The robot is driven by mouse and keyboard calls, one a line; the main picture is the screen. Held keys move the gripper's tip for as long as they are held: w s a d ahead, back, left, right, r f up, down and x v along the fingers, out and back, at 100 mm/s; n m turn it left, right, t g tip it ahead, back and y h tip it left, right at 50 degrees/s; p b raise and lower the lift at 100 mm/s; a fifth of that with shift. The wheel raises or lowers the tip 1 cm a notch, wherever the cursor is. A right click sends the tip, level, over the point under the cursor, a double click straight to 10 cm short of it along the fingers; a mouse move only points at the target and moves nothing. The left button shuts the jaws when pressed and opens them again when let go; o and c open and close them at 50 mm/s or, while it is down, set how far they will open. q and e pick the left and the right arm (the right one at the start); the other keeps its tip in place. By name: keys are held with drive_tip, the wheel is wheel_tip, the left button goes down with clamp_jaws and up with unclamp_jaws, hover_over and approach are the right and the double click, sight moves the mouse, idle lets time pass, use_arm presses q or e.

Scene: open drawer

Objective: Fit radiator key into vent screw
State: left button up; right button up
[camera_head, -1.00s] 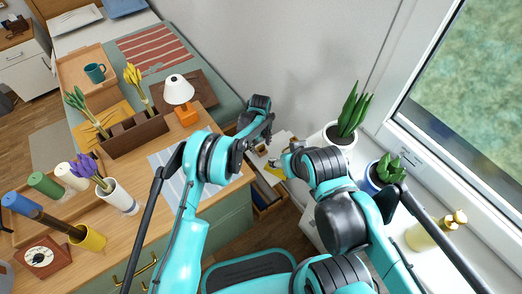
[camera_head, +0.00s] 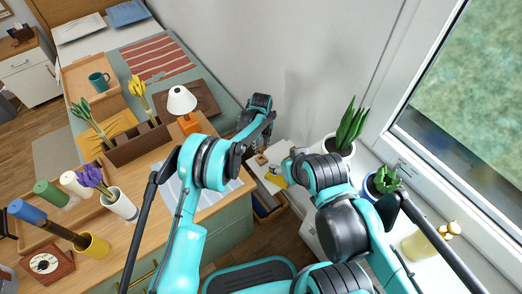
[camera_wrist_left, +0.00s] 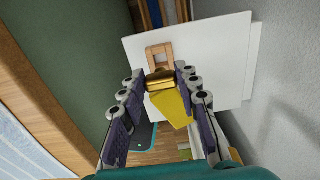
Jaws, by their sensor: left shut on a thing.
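My left gripper (camera_wrist_left: 160,95) is shut on a brass-coloured piece (camera_wrist_left: 160,79) in the left wrist view; it looks like the radiator key, though I cannot tell for certain. A tan, wood-coloured loop (camera_wrist_left: 159,50) shows just beyond the brass piece; I cannot tell whether they touch. A yellow flat piece (camera_wrist_left: 170,108) shows below it. Behind is a white panel (camera_wrist_left: 220,60). In the head view my left gripper (camera_head: 264,136) is over the gap beside the desk, its fingertips partly hidden. I cannot make out the vent screw.
A wooden desk (camera_head: 150,235) carries a lamp (camera_head: 182,100), a planter box (camera_head: 140,145) and several cups. A white sill with potted plants (camera_head: 349,125) lies at the right under the window. A narrow floor gap lies between desk and sill.

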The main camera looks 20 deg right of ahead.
use_arm(q)
drive_tip(key=s+d+r+p, duration=0.4)
drive_tip(key=d+r, duration=0.1)
drive_tip(key=r, duration=0.4)
drive_tip(key=s+d+r+p, duration=0.4)
drive_tip(key=d+r+p, duration=0.1)
drive_tip(key=r, duration=0.4)
drive_tip(key=shift+s+d+r, duration=0.2)
drive_tip(key=shift+d+r, duration=0.05)
drive_tip(key=shift+f, duration=0.15)
drive_tip(key=shift+f+b, duration=2.35)
drive_tip(key=shift+f, duration=0.75)
drive_tip(key=shift+b, duration=0.3)
drive_tip(key=shift+f+b, duration=0.5)
drive_tip(key=shift+f, duration=0.3)
